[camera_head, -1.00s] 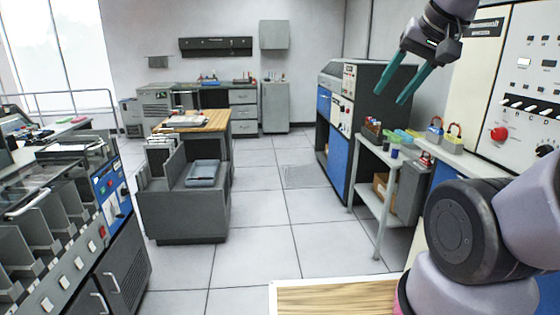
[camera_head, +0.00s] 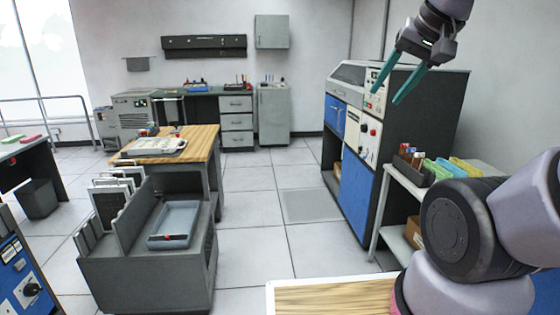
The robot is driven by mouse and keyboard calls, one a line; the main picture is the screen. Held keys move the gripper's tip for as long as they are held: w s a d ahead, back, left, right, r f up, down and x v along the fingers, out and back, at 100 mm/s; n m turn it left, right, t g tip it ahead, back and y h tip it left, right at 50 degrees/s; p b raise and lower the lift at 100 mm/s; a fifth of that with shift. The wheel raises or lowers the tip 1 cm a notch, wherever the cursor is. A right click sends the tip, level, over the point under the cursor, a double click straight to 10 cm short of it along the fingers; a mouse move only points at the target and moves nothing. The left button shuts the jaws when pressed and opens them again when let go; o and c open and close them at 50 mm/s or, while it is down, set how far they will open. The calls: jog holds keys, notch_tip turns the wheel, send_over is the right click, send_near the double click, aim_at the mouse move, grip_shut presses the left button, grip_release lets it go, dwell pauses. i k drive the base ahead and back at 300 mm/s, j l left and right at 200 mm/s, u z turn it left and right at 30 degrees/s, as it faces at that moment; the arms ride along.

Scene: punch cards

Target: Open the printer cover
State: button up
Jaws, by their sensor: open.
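A tall dark grey and blue cabinet machine (camera_head: 357,205) stands right of centre and may be the printer. A sloped grey cover (camera_head: 347,74) lies along its top and looks closed. A pale control panel with knobs is on its front. My gripper (camera_head: 388,97) is at upper right, its two teal fingers apart and pointing down, with nothing between them. In the picture it overlaps the machine's top right part; it appears nearer to the camera and apart from the machine. The machine's far side is hidden.
A grey cart with a tray (camera_head: 174,226) stands front left, by a wooden-topped table (camera_head: 205,137). A shelf table (camera_head: 388,236) with boxes stands right of the aisle. Tiled floor (camera_head: 250,245) is clear between them. A wooden surface edge (camera_head: 330,297) is at the bottom.

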aim_at(341, 83)
jog(key=i, duration=2.05)
jog(key=i+z, duration=0.1)
jog(key=i, duration=0.4)
jog(key=i+j+z, duration=0.15)
jog(key=i, duration=0.35)
jog(key=i+j+z, duration=0.1)
jog(key=i, duration=0.35)
jog(key=i+j+z, duration=0.1)
jog(key=i, duration=0.4)
jog(key=i+j+z, duration=0.35)
jog(key=i, duration=0.15)
jog(key=i+j+z, duration=0.3)
jog(key=i+j, duration=0.05)
jog(key=i, duration=0.1)
